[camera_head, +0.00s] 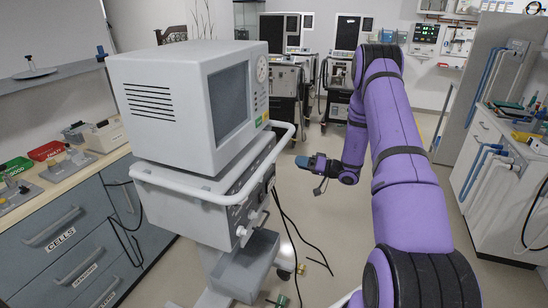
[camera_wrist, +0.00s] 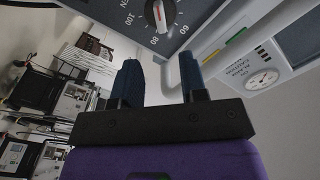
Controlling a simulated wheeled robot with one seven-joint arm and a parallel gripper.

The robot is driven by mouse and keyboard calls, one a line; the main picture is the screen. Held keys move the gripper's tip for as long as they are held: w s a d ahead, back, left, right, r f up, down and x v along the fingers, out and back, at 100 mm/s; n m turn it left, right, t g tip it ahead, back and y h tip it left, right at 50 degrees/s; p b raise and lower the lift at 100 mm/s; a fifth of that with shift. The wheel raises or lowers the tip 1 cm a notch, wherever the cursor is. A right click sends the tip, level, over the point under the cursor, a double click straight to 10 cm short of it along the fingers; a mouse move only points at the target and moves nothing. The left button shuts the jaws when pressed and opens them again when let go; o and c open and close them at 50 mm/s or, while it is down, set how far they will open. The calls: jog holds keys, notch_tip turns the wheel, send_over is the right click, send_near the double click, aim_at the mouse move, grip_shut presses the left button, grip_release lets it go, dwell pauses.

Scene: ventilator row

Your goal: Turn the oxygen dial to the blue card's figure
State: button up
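A dial (camera_wrist: 158,14) with a pale knob and a red mark shows at the top edge of the wrist view, cut off by the frame. The figures 100, 80 and 60 stand around its lower side; where its pointer reads I cannot tell. It is on the dark front panel of the ventilator (camera_head: 205,95), the large white unit in the head view. My gripper (camera_wrist: 160,72) has its two blue fingers apart with nothing between them, a little short of the panel. It also shows in the head view (camera_head: 312,163), right of the ventilator. I cannot make out a blue card.
A white rail (camera_head: 290,128) curves out around the ventilator's front. A round gauge (camera_wrist: 262,79) is on its upper housing. Dark cables hang below. A counter with drawers (camera_head: 70,225) stands at left and a white cabinet (camera_head: 492,205) at right.

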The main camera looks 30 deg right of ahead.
jog(key=x, duration=1)
jog(key=shift+a, duration=0.1)
grip_shut()
